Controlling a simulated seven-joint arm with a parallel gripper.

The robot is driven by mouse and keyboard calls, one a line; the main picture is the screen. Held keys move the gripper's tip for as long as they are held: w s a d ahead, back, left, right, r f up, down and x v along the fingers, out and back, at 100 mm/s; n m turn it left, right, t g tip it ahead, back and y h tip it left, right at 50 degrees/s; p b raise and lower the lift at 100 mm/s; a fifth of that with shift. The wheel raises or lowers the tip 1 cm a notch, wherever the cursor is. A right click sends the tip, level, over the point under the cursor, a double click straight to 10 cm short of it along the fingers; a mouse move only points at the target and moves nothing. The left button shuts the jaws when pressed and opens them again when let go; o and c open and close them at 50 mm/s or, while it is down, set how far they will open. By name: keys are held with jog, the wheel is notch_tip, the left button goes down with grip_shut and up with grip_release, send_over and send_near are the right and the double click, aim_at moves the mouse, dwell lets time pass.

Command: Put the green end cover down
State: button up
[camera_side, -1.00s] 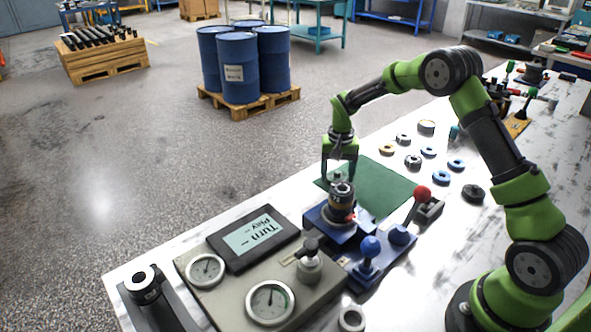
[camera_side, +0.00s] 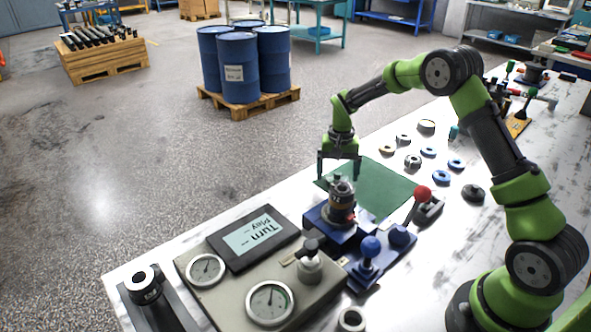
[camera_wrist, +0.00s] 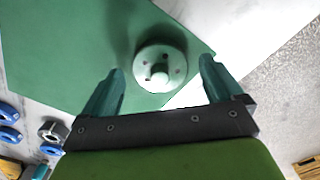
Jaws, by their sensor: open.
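My gripper (camera_wrist: 159,80) is open, with one finger on each side of the cover and a clear gap to both. In the side view my gripper (camera_side: 339,174) is over the mat's left corner, just behind the motor stack (camera_side: 341,205) on its blue fixture. The cover is small there and partly hidden behind the stack.
The grey gauge panel (camera_side: 262,265) with a tablet stands in front of the fixture. A red-knobbed lever (camera_side: 423,193) is to its right. Several rings and round parts, such as a blue ring (camera_side: 441,177), lie right of the mat. Most of the mat is clear.

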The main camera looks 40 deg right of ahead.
aim_at(337, 173)
jog(key=s+a+r+n+t, duration=0.1)
jog(key=s+a+r, duration=0.1)
jog(key=r, duration=0.7)
jog(key=s+a+r, duration=0.1)
jog(key=s+r, duration=0.1)
jog(key=r, duration=0.7)
jog(key=s+a+r+n+t, duration=0.2)
jog(key=s+a+r+t, duration=0.1)
jog(key=s+a+r, duration=0.4)
jog(key=s+a+f+n+t+y, duration=0.1)
jog(key=s+a, duration=0.1)
jog(key=s, duration=0.5)
jog(key=s+a+f+n+t+y, duration=0.1)
jog(key=s+t, duration=0.1)
jog(key=s, duration=0.6)
jog(key=shift+a, duration=0.4)
